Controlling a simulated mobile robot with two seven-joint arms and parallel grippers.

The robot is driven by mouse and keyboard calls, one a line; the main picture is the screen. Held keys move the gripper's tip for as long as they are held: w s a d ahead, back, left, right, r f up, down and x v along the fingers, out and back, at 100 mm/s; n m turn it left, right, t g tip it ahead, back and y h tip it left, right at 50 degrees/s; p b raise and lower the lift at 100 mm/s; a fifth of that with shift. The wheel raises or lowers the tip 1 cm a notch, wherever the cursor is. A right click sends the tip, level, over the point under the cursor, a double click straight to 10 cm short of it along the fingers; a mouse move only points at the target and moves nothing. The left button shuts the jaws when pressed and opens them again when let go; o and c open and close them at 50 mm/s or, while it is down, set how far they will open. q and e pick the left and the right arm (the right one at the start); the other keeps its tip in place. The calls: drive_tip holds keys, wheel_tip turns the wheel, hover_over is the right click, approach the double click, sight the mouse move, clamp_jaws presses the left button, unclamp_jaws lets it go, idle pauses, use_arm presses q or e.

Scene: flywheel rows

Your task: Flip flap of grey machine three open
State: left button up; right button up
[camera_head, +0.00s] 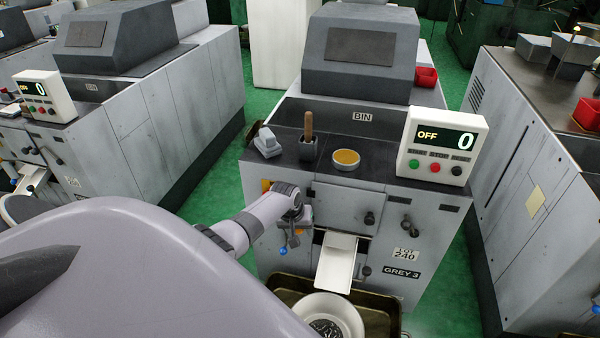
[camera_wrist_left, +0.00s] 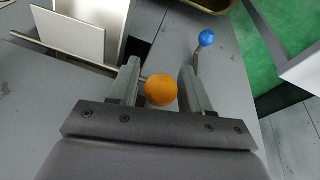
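Grey machine three (camera_head: 372,215), labelled GREY 3, stands in the middle of the head view. A pale chute plate (camera_head: 336,262) sticks out of its lower front; a pale plate beside a dark opening shows in the left wrist view (camera_wrist_left: 72,36). I cannot tell which part is the flap. My left gripper (camera_head: 291,212) is at the machine's front, left of the chute. In the left wrist view its fingers (camera_wrist_left: 160,85) are apart, with an orange ball knob (camera_wrist_left: 161,90) between them and slight gaps at both sides. My right gripper is not in view.
A blue knob on a lever (camera_wrist_left: 206,38) is close beyond the fingertips. A dark tray (camera_head: 378,318) lies below the chute. The control box (camera_head: 440,147) reads OFF and 0. Other grey machines stand left (camera_head: 160,110) and right (camera_head: 540,170), with green floor between.

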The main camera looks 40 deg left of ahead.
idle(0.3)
use_arm(q)
drive_tip(key=p+v, duration=0.3)
drive_tip(key=v, duration=0.2)
drive_tip(key=shift+r, duration=0.2)
drive_tip(key=shift+p+v, duration=0.3)
drive_tip(key=shift+v, duration=0.6)
drive_tip(key=shift+f, duration=0.1)
drive_tip(key=s+d+f+m+t, duration=0.3)
drive_tip(key=s+d+f+m, duration=0.2)
drive_tip(key=s+d, duration=0.5)
drive_tip(key=s+d+r+m+t+h, duration=0.2)
drive_tip(key=s+d+r+m+t, duration=0.2)
drive_tip(key=s+d+r, duration=0.3)
drive_tip(key=s+d, duration=0.3)
drive_tip(key=d, duration=0.3)
drive_tip(key=shift+d+r+m+h, duration=0.15)
drive_tip(key=shift+d+m+h, duration=0.1)
drive_tip(key=shift+m+h, duration=0.05)
